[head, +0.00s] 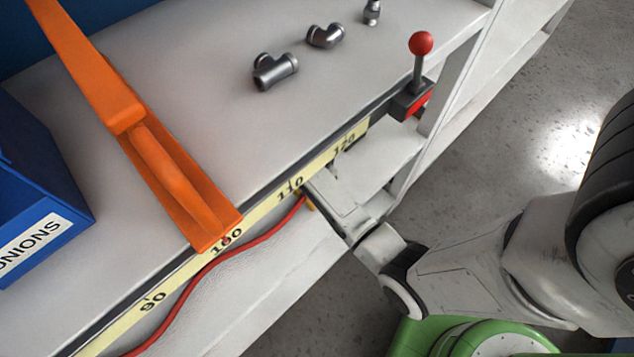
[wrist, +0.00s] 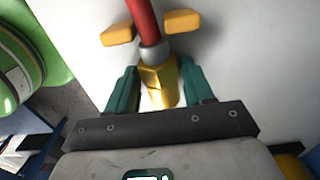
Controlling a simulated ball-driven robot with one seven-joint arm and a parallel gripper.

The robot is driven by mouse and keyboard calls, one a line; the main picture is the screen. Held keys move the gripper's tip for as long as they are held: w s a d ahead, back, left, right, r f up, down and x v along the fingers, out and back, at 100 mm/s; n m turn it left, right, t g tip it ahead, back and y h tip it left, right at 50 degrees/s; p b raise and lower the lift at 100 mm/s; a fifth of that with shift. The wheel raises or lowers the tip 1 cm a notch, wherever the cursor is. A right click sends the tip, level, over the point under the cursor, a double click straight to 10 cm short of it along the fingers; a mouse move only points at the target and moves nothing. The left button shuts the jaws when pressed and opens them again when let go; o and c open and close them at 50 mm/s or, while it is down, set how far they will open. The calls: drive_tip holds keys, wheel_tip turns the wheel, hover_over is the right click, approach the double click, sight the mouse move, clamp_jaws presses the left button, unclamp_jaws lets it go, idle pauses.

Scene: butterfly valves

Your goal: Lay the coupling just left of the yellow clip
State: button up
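The coupling (wrist: 160,84) is a brass hex fitting with a grey collar on the end of a red hose (wrist: 142,20). In the wrist view it lies between the green fingertips of my gripper (wrist: 159,76), which press against its sides with no clear gap. The yellow clip (wrist: 182,21) shows as two orange-yellow prongs, one on each side of the hose just beyond the collar. In the head view my gripper reaches in under the ruler edge at the hose's end. A bit of yellow (head: 311,204) shows there; the coupling itself is hidden.
A yellow ruler strip (head: 262,208) runs along the bench's front edge. An orange handled tool (head: 165,165) lies across the bench near mark 100. A red-knobbed lever (head: 421,44) stands right; several grey fittings lie behind.

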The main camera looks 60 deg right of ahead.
drive_tip(key=c, duration=0.9)
drive_tip(key=o, duration=0.6)
drive_tip(key=c, duration=0.5)
drive_tip(key=shift+o, duration=0.2)
drive_tip(key=shift+r+p, duration=3.15)
drive_tip(key=shift+p, duration=0.45)
drive_tip(key=shift+w+a+p, duration=0.2)
drive_tip(key=shift+a+p, duration=0.1)
drive_tip(key=shift+a, duration=0.35)
drive_tip(key=shift+w+a+p, duration=0.5)
drive_tip(key=shift+w+a, duration=0.1)
drive_tip(key=shift+a, duration=1.6)
drive_tip(key=shift+w+a+p, duration=0.55)
drive_tip(key=shift+w+a, duration=0.1)
drive_tip(key=shift+a, duration=1.55)
drive_tip(key=shift+w+a+p, duration=0.5)
drive_tip(key=shift+w+a, duration=0.1)
drive_tip(key=shift+a, duration=1.6)
drive_tip(key=shift+f, duration=0.15)
